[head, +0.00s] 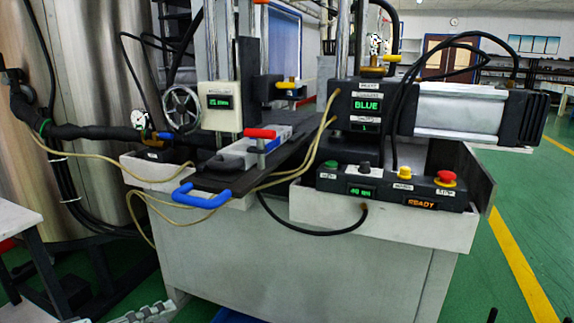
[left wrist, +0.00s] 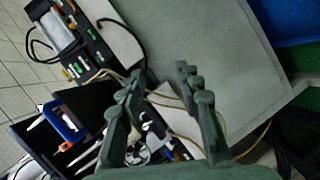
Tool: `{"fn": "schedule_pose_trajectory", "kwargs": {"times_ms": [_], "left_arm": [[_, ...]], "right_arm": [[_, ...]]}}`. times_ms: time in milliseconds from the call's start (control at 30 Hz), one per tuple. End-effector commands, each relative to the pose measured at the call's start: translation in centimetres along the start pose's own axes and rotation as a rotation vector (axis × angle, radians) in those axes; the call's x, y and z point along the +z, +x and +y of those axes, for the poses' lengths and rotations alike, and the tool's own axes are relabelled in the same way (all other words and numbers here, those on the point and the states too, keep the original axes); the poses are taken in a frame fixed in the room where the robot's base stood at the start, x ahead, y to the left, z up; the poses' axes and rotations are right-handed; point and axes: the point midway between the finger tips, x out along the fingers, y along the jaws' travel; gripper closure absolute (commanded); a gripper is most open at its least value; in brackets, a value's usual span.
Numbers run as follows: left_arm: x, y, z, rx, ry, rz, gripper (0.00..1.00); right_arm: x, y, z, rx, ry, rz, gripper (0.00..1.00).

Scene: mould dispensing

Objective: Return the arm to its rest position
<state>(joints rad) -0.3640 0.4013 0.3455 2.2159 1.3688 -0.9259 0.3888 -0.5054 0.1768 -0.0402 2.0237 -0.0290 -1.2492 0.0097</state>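My left gripper (left wrist: 160,72) shows in the left wrist view with its two dark ribbed fingers spread apart. Nothing is held between them. Beyond the fingers are the dispensing machine's grey cabinet, cables and the blue handle (left wrist: 62,125). In the head view the machine's cabinet (head: 300,265) stands in front of me, with the blue handle (head: 201,197) on its dark slide plate. A clamp with a red handle (head: 259,133) sits on that plate. I cannot make out either gripper clearly in the head view. My right gripper is not seen.
The control box (head: 395,189) has several buttons and a display reading READY; the unit above reads BLUE. Loose hoses hang along the cabinet front. A steel tank (head: 90,80) stands at the left, a small table (head: 15,220) at lower left. Green floor at right is clear.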

Motion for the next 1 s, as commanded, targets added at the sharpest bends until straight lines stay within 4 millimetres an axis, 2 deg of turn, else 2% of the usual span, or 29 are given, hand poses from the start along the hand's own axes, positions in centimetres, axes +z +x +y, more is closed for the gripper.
{"fn": "schedule_pose_trajectory", "kwargs": {"times_ms": [33,100,167,200,300,400,500,600,1000], "left_arm": [[1.8,0.8,-3.4,-0.096,0.049,-0.026,0.66],[4.3,1.4,-8.2,-0.24,0.14,-0.071,0.66],[6.6,1.6,-12.2,-0.365,0.225,-0.123,0.66],[8.3,1.4,-14.8,-0.45,0.282,-0.166,0.66],[12.2,0.1,-20.8,-0.657,0.435,-0.287,0.66],[15.2,-1.8,-25.0,-0.825,0.575,-0.406,0.66],[17.1,-3.5,-27.4,-0.942,0.682,-0.498,0.66],[17.9,-4.6,-28.6,-1.012,0.748,-0.553,0.66],[18.1,-5.1,-29.1,-1.045,0.778,-0.576,0.66]], "right_arm": [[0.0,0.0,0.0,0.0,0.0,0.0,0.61],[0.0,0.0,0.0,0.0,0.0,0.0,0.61],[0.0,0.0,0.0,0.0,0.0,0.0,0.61],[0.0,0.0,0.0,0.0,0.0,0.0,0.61],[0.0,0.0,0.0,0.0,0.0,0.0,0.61],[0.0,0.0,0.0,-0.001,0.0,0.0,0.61],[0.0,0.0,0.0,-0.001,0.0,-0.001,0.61],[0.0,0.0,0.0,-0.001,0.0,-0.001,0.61],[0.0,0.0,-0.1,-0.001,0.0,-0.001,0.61]]}}
